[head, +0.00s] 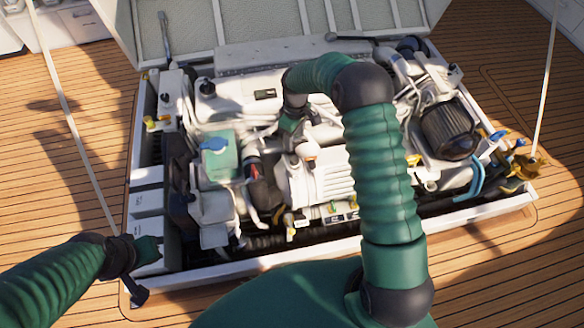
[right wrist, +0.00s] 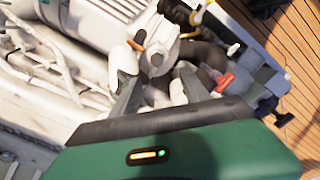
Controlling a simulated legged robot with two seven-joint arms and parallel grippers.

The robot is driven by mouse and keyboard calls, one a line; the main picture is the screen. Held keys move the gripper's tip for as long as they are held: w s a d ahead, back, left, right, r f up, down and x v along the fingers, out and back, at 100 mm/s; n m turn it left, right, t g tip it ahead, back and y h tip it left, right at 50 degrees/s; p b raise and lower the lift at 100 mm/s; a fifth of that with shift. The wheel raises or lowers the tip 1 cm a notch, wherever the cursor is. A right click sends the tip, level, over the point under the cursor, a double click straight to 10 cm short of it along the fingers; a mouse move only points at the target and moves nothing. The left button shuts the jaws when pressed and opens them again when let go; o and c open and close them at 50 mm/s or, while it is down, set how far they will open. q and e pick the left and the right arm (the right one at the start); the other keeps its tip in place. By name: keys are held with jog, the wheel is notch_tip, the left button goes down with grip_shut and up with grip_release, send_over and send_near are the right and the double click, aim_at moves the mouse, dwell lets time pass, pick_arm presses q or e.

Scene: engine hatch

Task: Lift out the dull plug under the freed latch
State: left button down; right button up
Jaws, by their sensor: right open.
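My right gripper (head: 296,142) is over the middle of the engine, reached by my green arm that bends down from above. In the right wrist view my right gripper (right wrist: 155,72) is open, with its two grey fingers spread. A pale engine fitting (right wrist: 154,56) with a small orange lever (right wrist: 137,41) lies just beyond and between the fingertips. I cannot pick out the dull plug or the freed latch with certainty. My left gripper (head: 147,252) is at the hatch's front left corner, and its jaws are too small to read.
The pale engine (head: 320,180) fills the hatch opening. A green tank with a blue cap (head: 215,144) stands left, and a dark round filter (head: 450,130) stands right. A red lever (right wrist: 225,82) lies right of the fingers. Open lid (head: 270,22) stands behind; wooden deck (head: 50,190) surrounds it.

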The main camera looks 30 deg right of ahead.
jog(key=b, duration=0.2)
send_over(295, 159)
jog(key=f, duration=0.8)
jog(key=shift+s+d, duration=0.2)
jog(key=shift+d, duration=0.15)
jog(key=shift+a+f, duration=0.8)
jog(key=shift+f, duration=0.2)
jog(key=f, duration=0.1)
jog(key=f+b, duration=0.1)
jog(key=f, duration=0.1)
jog(key=f+b, duration=0.1)
jog(key=shift+w+d+f, duration=0.25)
jog(key=shift+d, duration=0.15)
jog(key=shift+d+f, duration=0.15)
jog(key=shift+f, duration=0.1)
jog(key=shift+d, duration=0.1)
jog(key=shift+a+r, duration=0.25)
jog(key=shift+c, duration=1.4)
jog(key=shift+a, duration=0.15)
jog(key=c, duration=0.5)
grip_shut()
pick_arm(q)
jog(key=f, duration=0.2)
jog(key=d+f, duration=0.1)
jog(key=f, duration=0.1)
jog(key=shift+d, duration=0.2)
pick_arm(e)
jog(key=shift+d, duration=0.2)
